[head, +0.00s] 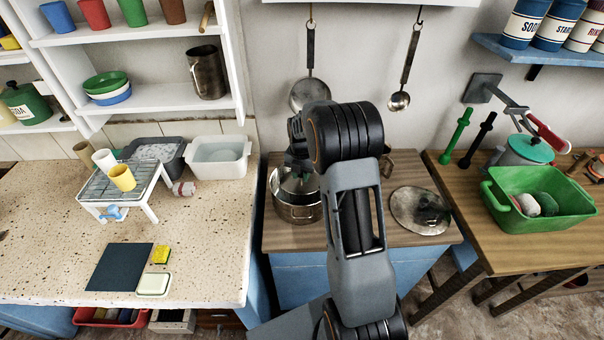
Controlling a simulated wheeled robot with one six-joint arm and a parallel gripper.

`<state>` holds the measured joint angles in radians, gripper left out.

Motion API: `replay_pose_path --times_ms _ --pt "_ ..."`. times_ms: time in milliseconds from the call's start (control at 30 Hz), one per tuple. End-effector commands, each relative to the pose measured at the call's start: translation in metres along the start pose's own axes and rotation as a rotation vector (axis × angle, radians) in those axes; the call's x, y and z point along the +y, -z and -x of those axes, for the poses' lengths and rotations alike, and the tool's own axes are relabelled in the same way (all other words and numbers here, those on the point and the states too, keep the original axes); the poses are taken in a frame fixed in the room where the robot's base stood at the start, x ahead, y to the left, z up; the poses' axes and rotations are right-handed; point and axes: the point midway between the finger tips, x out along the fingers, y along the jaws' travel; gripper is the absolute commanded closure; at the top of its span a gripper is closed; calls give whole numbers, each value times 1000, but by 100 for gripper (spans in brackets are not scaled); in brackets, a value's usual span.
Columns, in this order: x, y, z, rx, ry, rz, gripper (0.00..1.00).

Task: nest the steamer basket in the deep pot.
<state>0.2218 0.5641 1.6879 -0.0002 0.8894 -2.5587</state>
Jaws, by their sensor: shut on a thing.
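The deep pot (297,213) is a shiny metal pot on the wooden counter in the middle of the head view, left of my arm. The steamer basket (287,184) is a metal basket at the pot's mouth, partly hidden by my gripper. My gripper (299,172) points down over the pot and is shut on the basket. I cannot tell how deep the basket sits or whether it touches the pot's wall.
A round metal lid (408,207) lies right of my arm. Behind the arm, part of another metal vessel (387,163) shows. A ladle (399,99) and a skimmer (310,92) hang behind. A green tub (540,207) stands on the right table.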

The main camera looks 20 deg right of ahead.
Motion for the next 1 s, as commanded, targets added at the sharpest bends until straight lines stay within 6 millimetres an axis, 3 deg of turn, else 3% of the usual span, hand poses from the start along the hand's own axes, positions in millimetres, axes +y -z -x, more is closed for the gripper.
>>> replay_pose_path --times_ms 1000 --pt "0 0 -31 -1 0 0 100"
